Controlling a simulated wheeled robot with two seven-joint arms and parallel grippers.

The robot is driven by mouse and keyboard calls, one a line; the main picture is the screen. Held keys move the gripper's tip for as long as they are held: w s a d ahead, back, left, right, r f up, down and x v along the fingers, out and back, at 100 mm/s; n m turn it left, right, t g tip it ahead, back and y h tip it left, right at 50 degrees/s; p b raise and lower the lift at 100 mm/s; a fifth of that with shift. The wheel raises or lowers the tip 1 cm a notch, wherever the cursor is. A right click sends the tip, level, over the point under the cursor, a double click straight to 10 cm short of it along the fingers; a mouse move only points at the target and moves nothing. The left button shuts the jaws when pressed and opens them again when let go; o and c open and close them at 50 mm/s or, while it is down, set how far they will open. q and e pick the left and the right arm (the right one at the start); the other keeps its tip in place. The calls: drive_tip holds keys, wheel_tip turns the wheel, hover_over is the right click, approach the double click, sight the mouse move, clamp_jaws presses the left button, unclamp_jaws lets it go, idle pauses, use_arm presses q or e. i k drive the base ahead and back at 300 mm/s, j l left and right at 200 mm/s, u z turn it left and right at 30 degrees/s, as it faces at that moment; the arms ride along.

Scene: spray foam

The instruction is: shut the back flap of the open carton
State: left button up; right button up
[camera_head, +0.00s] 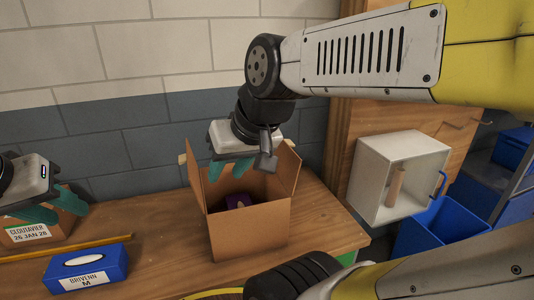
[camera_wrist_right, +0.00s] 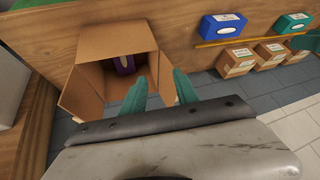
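The open brown carton (camera_head: 250,228) stands on the wooden table with a purple item (camera_head: 238,201) inside. Its left flap (camera_head: 196,182) and right flap (camera_head: 287,168) stand up. The back flap is mostly hidden behind my right gripper; only small tan edges show at either side. My right gripper (camera_head: 232,170) hangs over the carton's opening with its teal fingers apart and empty. In the right wrist view, the fingers (camera_wrist_right: 158,88) are apart beside the carton (camera_wrist_right: 115,42). My left gripper (camera_head: 55,208) is open at the far left, in front of a small labelled box.
A blue box (camera_head: 88,268) and a yellow strip (camera_head: 90,246) lie left of the carton. The small labelled box (camera_head: 30,232) is behind them. A white cabinet (camera_head: 400,165) and blue bin (camera_head: 445,225) are at the right. A brick wall (camera_head: 140,140) stands behind the table.

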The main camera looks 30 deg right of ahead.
sight(289, 164)
drive_tip(key=k+l, duration=0.15)
drive_tip(key=l, duration=0.25)
drive_tip(key=k+l+u, duration=0.1)
drive_tip(key=l, duration=0.3)
drive_tip(key=k+l, duration=0.3)
drive_tip(key=k+l+u, duration=0.1)
drive_tip(key=l, duration=0.45)
drive_tip(key=k+l, duration=0.25)
drive_tip(key=i+l+u, duration=0.15)
drive_tip(key=l, duration=0.25)
drive_tip(key=i+l+u, duration=0.2)
drive_tip(key=l, duration=0.2)
drive_tip(key=l+u, duration=0.15)
drive_tip(key=l, duration=0.25)
drive_tip(key=k+j+z, duration=0.35)
drive_tip(key=i+j, duration=0.05)
drive_tip(key=i, duration=0.05)
